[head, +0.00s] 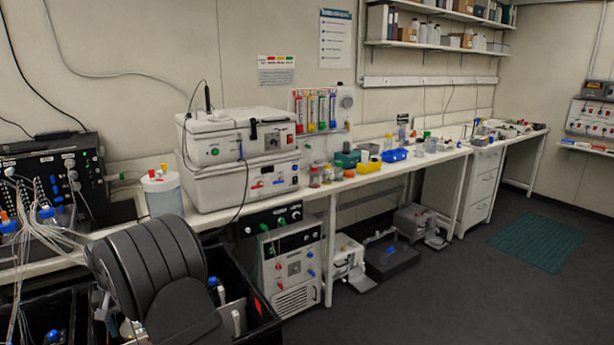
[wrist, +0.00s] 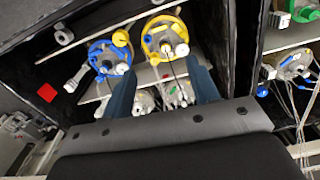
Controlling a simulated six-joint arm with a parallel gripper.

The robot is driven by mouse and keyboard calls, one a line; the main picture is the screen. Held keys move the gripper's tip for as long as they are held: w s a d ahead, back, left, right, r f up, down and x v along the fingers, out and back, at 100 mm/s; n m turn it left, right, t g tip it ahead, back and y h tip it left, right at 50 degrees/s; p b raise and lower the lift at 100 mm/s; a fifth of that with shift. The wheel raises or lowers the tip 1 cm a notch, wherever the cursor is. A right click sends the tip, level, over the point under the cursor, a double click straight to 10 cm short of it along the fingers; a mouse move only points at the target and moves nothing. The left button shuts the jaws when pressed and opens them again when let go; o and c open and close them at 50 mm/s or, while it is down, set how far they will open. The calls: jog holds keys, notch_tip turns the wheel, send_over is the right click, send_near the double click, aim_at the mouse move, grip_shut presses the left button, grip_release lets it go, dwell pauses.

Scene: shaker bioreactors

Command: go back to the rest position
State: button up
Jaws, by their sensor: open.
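My gripper (wrist: 161,68) shows in the wrist view as two dark blue fingers spread apart, with nothing held between them. It points down into a black-walled shaker box (wrist: 228,45). A vessel with a yellow ring (wrist: 165,37) lies just beyond the fingertips, and a vessel with a blue ring and yellow fittings (wrist: 110,55) is to its left. Smaller metal fittings show between the fingers. In the head view my dark arm hangs over the black box (head: 262,318) at the lower left and hides the gripper.
A green-topped vessel (wrist: 302,12) sits right of the box wall, with loose tubes near it. The long white bench (head: 375,176) carries white instruments (head: 240,180) and a clear jar (head: 162,192). Tubing (head: 45,258) hangs at the left. The floor at right is clear around a green mat (head: 538,241).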

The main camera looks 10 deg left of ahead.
jog(key=shift+m, duration=0.9)
jog(key=shift+o, duration=0.3)
jog(key=o, duration=0.9)
jog(key=shift+o, duration=0.2)
jog(key=s+a+r+n+t, duration=0.5)
jog(key=s+r+n, duration=0.6)
jog(key=n, duration=0.9)
notch_tip(320, 180, down, 10)
jog(key=w+g, duration=0.1)
jog(key=w, duration=0.1)
jog(key=shift+w+a+h, duration=0.15)
jog(key=shift+a+h, duration=0.15)
jog(key=shift+a, duration=0.15)
